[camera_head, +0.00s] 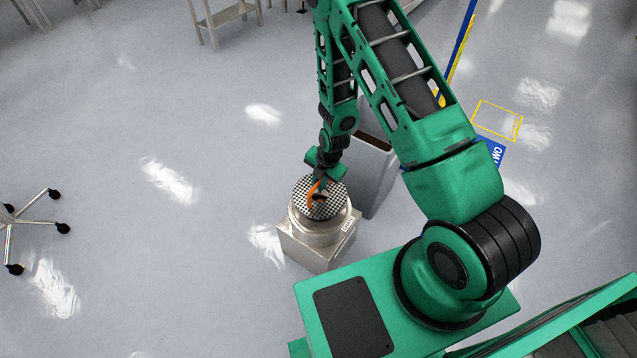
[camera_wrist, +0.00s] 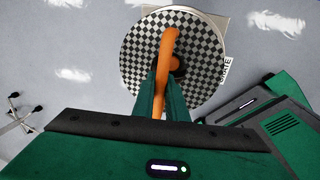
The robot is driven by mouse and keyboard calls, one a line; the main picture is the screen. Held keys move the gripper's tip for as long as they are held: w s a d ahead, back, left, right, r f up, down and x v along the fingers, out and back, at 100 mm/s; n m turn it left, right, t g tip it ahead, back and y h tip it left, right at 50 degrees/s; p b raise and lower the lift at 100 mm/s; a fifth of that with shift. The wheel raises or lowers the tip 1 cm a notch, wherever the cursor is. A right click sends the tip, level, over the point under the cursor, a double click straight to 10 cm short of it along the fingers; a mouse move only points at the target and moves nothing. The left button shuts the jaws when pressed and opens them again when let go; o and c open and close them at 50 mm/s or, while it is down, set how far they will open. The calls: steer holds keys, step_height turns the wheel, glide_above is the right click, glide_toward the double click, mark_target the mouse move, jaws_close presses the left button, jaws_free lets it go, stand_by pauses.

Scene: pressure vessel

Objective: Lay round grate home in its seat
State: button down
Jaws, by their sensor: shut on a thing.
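The round grate (camera_head: 305,204) is a black-and-white checkered disc with an orange handle (camera_wrist: 170,45) arching over it. It lies over the top of a round metal vessel (camera_head: 318,232), and a pale rim shows around it. The grate also shows in the wrist view (camera_wrist: 211,60), beyond my fingers. My gripper (camera_wrist: 162,92) is shut on the orange handle, above the disc. In the head view my gripper (camera_head: 321,180) is above the grate's far part. I cannot tell whether the grate is flush in its seat or slightly raised.
The vessel stands on a square metal plinth (camera_head: 305,252). A label reading GRATE (camera_wrist: 225,69) is beside the disc. A grey bin-like box (camera_head: 370,175) stands close behind at the right. A wheeled chair base (camera_head: 35,222) is far left.

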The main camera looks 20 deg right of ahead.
steer(key=shift+f, duration=2.65)
steer(key=shift+s+f, duration=0.1)
steer(key=shift+f, duration=1.05)
steer(key=c, duration=1.7)
jaws_free()
steer(key=shift+r, duration=0.1)
steer(key=r, duration=0.3)
steer(key=s+r, duration=0.1)
steer(key=r, duration=0.3)
steer(key=d+r, duration=0.1)
steer(key=r, duration=0.2)
steer(key=shift+s+d+r, duration=0.1)
steer(key=shift+s+r, duration=0.1)
steer(key=shift+s, duration=0.1)
